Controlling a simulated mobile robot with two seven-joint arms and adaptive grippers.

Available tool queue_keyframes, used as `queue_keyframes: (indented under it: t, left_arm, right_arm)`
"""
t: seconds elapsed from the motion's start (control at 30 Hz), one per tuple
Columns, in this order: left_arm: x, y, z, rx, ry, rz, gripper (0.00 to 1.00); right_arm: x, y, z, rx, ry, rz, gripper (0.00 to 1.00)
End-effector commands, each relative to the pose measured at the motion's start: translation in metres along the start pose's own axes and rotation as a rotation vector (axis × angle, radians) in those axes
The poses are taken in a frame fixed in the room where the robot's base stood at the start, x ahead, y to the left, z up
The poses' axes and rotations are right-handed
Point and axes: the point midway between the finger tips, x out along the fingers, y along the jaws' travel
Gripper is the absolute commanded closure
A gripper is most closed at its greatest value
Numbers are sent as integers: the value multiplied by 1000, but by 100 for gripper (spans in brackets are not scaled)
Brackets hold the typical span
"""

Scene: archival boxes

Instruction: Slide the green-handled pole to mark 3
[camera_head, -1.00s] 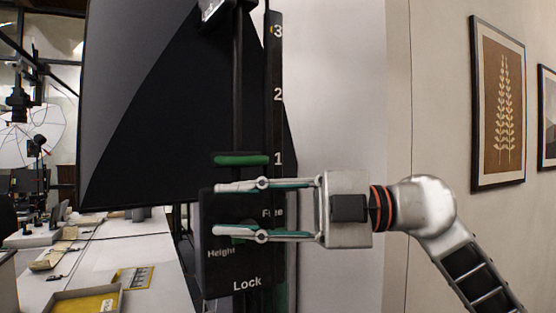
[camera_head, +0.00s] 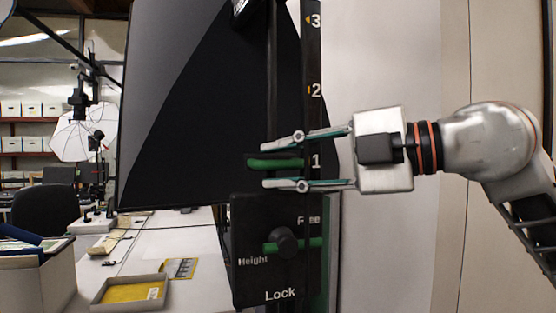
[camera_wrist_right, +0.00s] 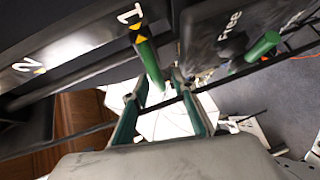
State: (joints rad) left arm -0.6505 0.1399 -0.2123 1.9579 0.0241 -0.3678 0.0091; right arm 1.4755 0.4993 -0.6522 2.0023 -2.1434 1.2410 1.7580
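The green handle (camera_head: 275,163) of the pole sticks out level with mark 1 (camera_head: 316,161) on the black scale. Marks 2 (camera_head: 316,90) and 3 (camera_head: 316,20) are above it. My right gripper (camera_head: 284,164) is open, one finger above the handle and one below, with visible gaps. In the right wrist view the handle (camera_wrist_right: 149,64) reaches between the fingertips (camera_wrist_right: 160,85). Below, a black panel (camera_head: 248,215) reads Free, Height and Lock. Its round knob has a green lever (camera_head: 311,243) lying roughly level, just under Free. My left gripper is out of view.
A large black panel (camera_head: 210,110) stands behind the pole. A white table (camera_head: 190,245) at left holds a grey tray (camera_head: 130,293) with a yellow sheet. An open box (camera_head: 35,283) is at the lower left. A pale wall is at right.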

Motion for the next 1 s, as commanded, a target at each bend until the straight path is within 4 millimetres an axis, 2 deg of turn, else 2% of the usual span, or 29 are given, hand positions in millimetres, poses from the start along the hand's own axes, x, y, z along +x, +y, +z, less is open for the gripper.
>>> queue_keyframes:
  t: [0.13,0.37,0.4,0.5,0.73,0.87,1.0]
  left_arm:
    - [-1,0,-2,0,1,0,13]
    - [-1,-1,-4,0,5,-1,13]
    - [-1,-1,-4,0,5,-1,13]
    - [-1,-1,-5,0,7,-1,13]
    - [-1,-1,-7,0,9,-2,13]
    - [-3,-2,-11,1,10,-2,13]
    - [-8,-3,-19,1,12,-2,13]
  right_arm:
    - [8,0,-1,1,1,0,73]
    - [9,0,0,0,1,0,73]
    - [9,0,0,0,1,0,76]
    - [9,0,0,0,1,0,100]
    - [9,0,-1,1,1,-2,100]
    - [7,11,-4,0,2,-1,100]
    - [0,38,-14,-4,1,4,100]
